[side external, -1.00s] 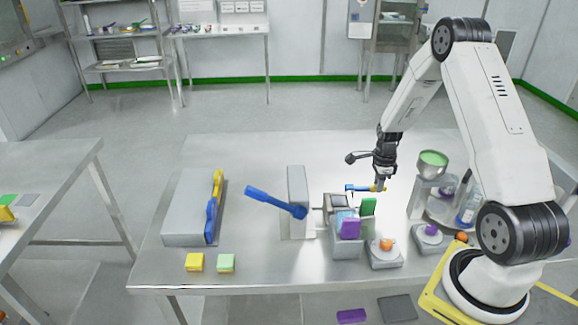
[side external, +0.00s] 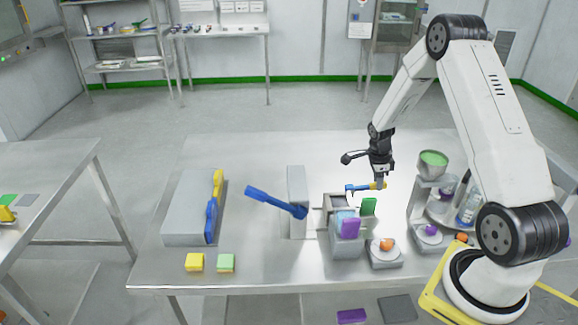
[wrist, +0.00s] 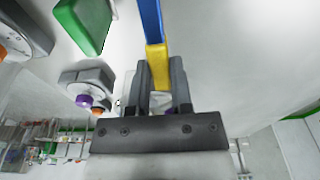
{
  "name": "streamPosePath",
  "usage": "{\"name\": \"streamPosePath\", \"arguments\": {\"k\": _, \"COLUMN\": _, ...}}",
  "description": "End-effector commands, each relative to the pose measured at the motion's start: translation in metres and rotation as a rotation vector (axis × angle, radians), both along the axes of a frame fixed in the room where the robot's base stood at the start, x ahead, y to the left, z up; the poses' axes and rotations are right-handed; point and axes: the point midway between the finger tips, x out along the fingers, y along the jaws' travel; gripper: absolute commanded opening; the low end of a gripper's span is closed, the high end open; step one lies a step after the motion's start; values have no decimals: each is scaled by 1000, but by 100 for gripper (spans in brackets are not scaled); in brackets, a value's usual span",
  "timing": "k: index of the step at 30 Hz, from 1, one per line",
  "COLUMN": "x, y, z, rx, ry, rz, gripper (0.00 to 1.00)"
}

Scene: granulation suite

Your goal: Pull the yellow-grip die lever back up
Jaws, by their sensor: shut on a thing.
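The die lever has a blue bar (side external: 359,188) and a yellow grip (side external: 378,185). In the side view it lies nearly level above the small press station behind the green block. In the wrist view the blue bar (wrist: 151,20) runs up out of the frame from the yellow grip (wrist: 157,66). My gripper (wrist: 159,80) is shut on the yellow grip, one finger on each side of it. In the side view my gripper (side external: 380,181) points down at the right end of the lever. The lever's pivot is hard to make out.
A larger blue lever (side external: 272,201) juts left from a grey upright plate (side external: 297,185). Round-knobbed units (side external: 385,257) are to the right. A grey box (side external: 187,207) is at left. The rear tabletop is clear.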

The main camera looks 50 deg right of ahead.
Motion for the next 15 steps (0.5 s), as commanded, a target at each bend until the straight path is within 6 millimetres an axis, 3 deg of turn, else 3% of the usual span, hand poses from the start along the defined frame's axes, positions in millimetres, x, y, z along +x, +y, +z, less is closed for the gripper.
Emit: {"name": "streamPosePath", "arguments": {"k": 15, "x": 10, "y": 8, "z": 22, "rx": -191, "ry": 186, "rz": 3, "gripper": 0}}
